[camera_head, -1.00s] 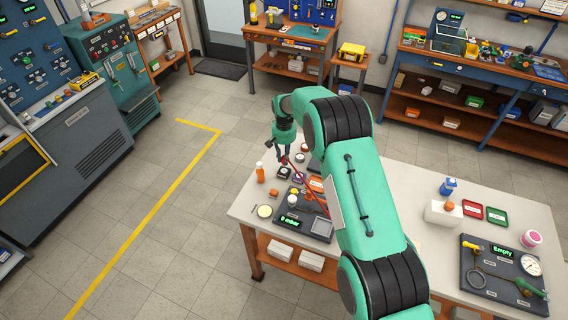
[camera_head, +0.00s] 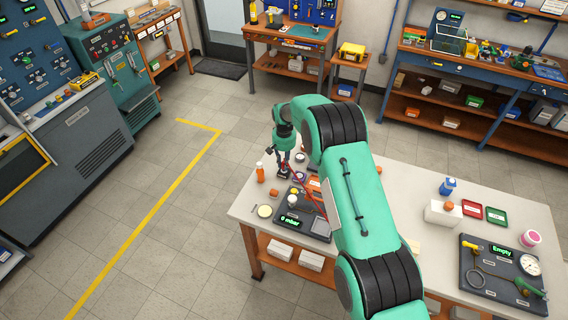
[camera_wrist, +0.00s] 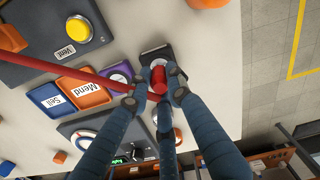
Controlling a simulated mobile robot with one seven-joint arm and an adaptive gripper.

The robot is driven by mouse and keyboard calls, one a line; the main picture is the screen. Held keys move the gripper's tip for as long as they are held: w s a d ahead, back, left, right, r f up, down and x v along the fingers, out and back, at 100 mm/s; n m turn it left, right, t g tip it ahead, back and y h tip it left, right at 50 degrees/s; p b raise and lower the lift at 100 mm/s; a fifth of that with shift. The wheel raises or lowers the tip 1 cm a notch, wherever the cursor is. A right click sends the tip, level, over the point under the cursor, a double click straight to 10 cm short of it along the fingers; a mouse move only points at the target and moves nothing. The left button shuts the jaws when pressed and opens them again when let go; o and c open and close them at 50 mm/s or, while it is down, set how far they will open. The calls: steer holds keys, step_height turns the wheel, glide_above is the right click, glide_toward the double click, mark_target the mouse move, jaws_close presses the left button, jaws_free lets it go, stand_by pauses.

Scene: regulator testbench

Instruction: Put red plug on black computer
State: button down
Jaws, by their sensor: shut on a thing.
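My gripper (camera_wrist: 158,92) is shut on the red plug (camera_wrist: 158,77), a small red cylinder between the dark blue-grey fingers. A red cable (camera_wrist: 60,58) runs from it toward the upper left. A small black square device (camera_wrist: 156,55) with a white mark, seemingly the black computer, lies just beyond the plug in the wrist view, partly hidden by it. In the head view my gripper (camera_head: 283,168) is low over this spot near the table's far-left edge. I cannot tell whether the plug touches the device.
Beside the device lie purple (camera_wrist: 115,78), orange (camera_wrist: 82,90) and blue (camera_wrist: 52,98) tiles. A dark board with a yellow button (camera_wrist: 78,30) is at upper left. A gauge panel (camera_wrist: 75,128) is close below. The table edge and floor are to the right.

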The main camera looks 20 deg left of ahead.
steer(key=shift+f, duration=0.15)
steer(key=c, duration=1.6)
jaws_free()
steer(key=shift+r, duration=0.2)
step_height(320, 180, up, 12)
steer(key=shift+f+b, duration=0.1)
steer(key=shift+b, duration=0.45)
